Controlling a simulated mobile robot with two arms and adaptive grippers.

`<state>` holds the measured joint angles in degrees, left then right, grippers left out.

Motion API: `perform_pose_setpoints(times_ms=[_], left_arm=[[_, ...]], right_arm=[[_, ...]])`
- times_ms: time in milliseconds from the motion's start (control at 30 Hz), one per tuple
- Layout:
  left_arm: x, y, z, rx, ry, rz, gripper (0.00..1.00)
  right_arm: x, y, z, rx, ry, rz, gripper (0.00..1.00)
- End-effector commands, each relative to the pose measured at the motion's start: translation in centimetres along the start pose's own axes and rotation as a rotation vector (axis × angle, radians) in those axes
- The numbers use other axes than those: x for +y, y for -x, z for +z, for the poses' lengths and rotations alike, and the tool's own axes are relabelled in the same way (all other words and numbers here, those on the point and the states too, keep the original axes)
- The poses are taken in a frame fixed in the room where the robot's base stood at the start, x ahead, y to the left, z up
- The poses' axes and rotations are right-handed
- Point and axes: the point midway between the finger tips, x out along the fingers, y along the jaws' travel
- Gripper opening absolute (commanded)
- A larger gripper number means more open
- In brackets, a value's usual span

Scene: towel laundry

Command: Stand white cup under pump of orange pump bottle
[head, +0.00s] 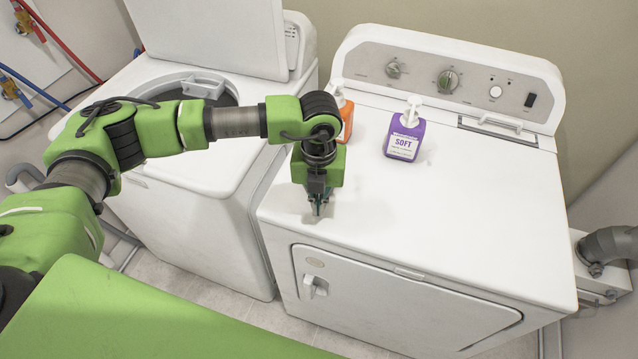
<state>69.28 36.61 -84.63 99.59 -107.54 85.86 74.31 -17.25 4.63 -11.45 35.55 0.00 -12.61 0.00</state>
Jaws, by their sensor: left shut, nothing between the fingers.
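The orange pump bottle (346,116) stands on the dryer top, partly hidden behind my left arm. Its white pump (336,90) shows above the arm. My left gripper (318,209) points down over the front left part of the dryer top, in front of the orange bottle. Its fingers are shut with nothing between them. I cannot make out a white cup clearly. The area around the fingertips is pale on white, and part of the surface there is hidden by the gripper. My right gripper is not in view.
A purple bottle (404,141) labelled SOFT with a white pump stands right of the orange one. The dryer top (480,200) is clear at the middle and right. Its control panel (450,78) rises behind. An open-lidded washer (205,160) stands to the left.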

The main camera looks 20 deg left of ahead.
Motion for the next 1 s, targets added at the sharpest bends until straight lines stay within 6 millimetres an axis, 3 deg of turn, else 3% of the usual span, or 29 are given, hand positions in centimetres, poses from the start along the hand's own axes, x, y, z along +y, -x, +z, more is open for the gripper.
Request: perform_pose_setpoints(times_ms=[67,200,400,1000], left_arm=[[0.1,-1.5,-0.2,0.005,0.0,0.003,0.0],[-0.1,-1.3,1.9,-0.001,0.002,0.0,0.0],[-0.1,-1.5,3.5,0.0,-0.001,-0.001,0.0],[-0.1,-1.8,4.5,-0.002,-0.001,-0.002,0.0]], right_arm=[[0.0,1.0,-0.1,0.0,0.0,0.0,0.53],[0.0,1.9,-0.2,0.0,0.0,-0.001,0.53],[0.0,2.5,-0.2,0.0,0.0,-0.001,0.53],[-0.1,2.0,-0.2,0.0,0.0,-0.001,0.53]])
